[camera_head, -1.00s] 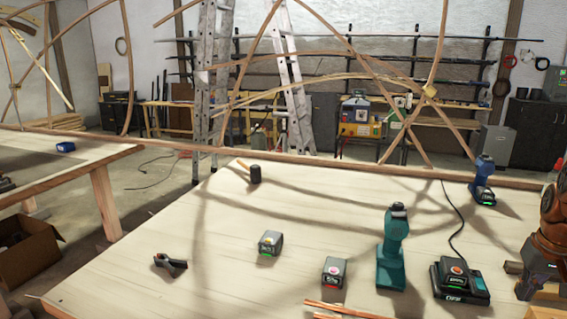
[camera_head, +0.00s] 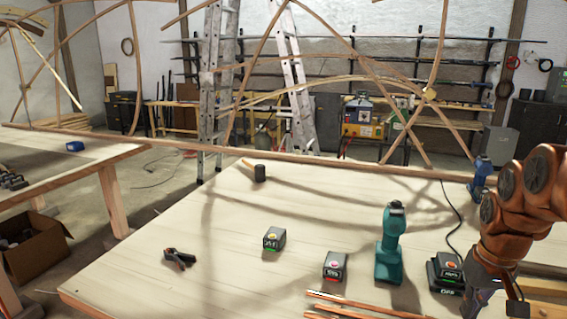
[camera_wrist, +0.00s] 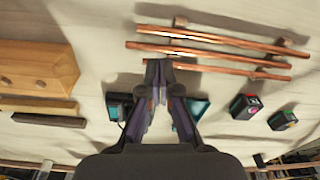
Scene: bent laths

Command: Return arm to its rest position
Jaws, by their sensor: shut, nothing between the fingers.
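My copper-coloured arm (camera_head: 530,195) reaches in from the right edge in the head view, over the right part of the workbench (camera_head: 230,215). My gripper (camera_wrist: 158,72) points down in the wrist view, its fingertips together and nothing between them. In the head view my gripper is low at the right, in front of the black charger (camera_head: 446,275), which it partly covers. In the wrist view the fingers also hide part of the teal drill (camera_wrist: 200,108). Copper-coloured rods (camera_wrist: 215,50) lie just beyond the fingertips there.
A blue drill (camera_head: 481,178) is behind my arm. A wooden block (camera_wrist: 38,68) lies left in the wrist view. The bench's left part is mostly clear.

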